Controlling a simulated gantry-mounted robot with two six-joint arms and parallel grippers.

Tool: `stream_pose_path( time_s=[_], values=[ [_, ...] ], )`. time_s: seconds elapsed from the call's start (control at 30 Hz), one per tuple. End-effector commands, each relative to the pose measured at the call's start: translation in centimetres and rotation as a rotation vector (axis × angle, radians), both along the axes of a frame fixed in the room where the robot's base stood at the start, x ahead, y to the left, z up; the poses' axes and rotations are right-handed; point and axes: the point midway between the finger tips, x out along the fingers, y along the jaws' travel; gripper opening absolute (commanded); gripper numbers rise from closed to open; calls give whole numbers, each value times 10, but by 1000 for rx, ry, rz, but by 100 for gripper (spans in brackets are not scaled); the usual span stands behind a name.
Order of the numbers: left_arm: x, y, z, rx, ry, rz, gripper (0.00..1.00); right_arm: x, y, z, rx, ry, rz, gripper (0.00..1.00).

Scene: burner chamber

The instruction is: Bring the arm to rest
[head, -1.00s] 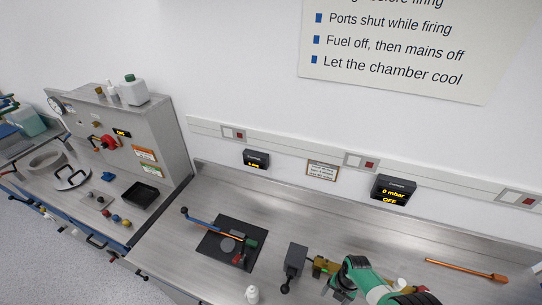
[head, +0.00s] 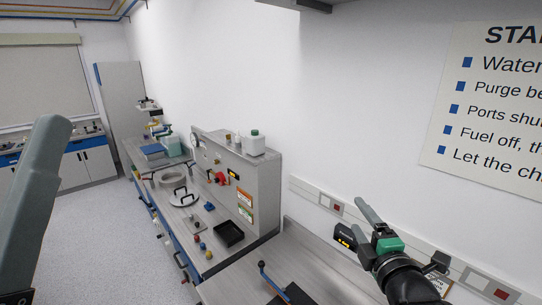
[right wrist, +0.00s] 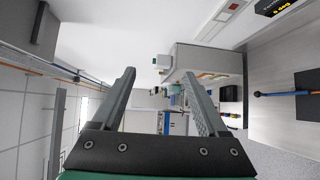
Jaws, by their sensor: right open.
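My right gripper (head: 360,222) is raised at the lower right of the head view, in front of the wall strip. In the right wrist view its two grey fingers (right wrist: 158,78) stand well apart with nothing between them. A large grey-green part of mine, like a single finger, fills the left edge of the head view; its other side is out of frame, so its opening cannot be judged. The burner bench (head: 328,268) lies below the right gripper, with a blue-handled lever (head: 270,278) partly cut off at the bottom edge.
A grey control cabinet (head: 262,190) with a white green-capped bottle (head: 254,144) stands left of the bench. A black tray (head: 229,234) and round lid (head: 184,197) lie before it. A small display (head: 344,237) sits close behind the right gripper. Open floor (head: 100,235) lies left.

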Motion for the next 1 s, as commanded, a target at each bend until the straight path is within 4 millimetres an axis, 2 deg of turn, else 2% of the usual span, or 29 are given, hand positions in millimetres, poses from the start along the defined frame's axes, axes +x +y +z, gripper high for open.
stream_pose_path(
  time_s=[0.03,0.1,0.17,0.2,0.27,0.3,0.4,0.47,0.53,0.63,1.0],
  values=[
    [0,0,0,0,0,0,100,-17,10,43,93,-105,13,76],
    [0,0,0,0,0,0,100,-47,21,97,252,-241,44,76],
    [0,0,0,0,0,0,100,-78,27,140,400,-356,86,76],
    [0,0,0,0,0,0,100,-102,29,166,504,-430,123,76],
    [0,0,0,0,0,0,100,-142,29,201,668,-534,193,76],
    [0,0,0,0,0,0,100,-170,27,222,785,-600,250,76],
    [0,0,0,0,0,0,100,-233,22,256,1094,-705,427,76],
    [0,0,0,0,0,0,100,-250,21,263,1249,-706,513,76],
    [0,0,0,0,0,0,100,-250,21,264,1396,-669,571,76],
    [0,0,0,0,0,0,100,-250,20,264,1523,-629,623,76],
    [0,0,0,0,0,0,100,-249,20,264,1569,-614,638,74]
  ],
)
